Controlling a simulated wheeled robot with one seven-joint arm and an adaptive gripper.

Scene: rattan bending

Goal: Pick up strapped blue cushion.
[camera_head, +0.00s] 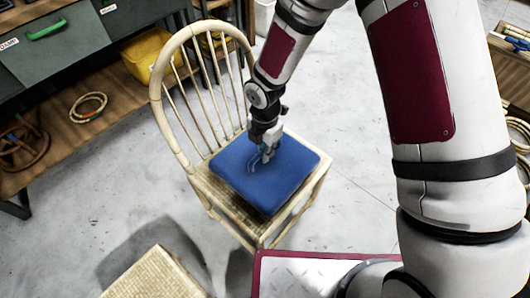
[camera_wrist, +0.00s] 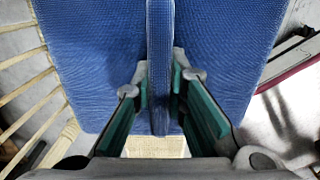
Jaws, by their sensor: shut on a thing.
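The blue cushion (camera_head: 290,182) lies flat on, or just above, the woven seat of a pale rattan chair (camera_head: 203,182); I cannot tell if it touches. A blue strap (camera_wrist: 160,40) runs across the cushion's top in the wrist view, where the cushion (camera_wrist: 225,45) fills the upper half. My gripper (camera_head: 267,154) points down at the cushion's middle. In the wrist view, its green-padded fingers (camera_wrist: 160,95) stand on either side of the strap and are shut on it. The fingers hide part of the strap.
The chair's spindled back (camera_head: 158,90) rises left of and behind the cushion. A second woven seat (camera_head: 158,277) stands at the front left. A workbench with a yellow bin (camera_head: 146,55) and a cane coil (camera_head: 88,107) is at the left. Bare concrete floor lies between.

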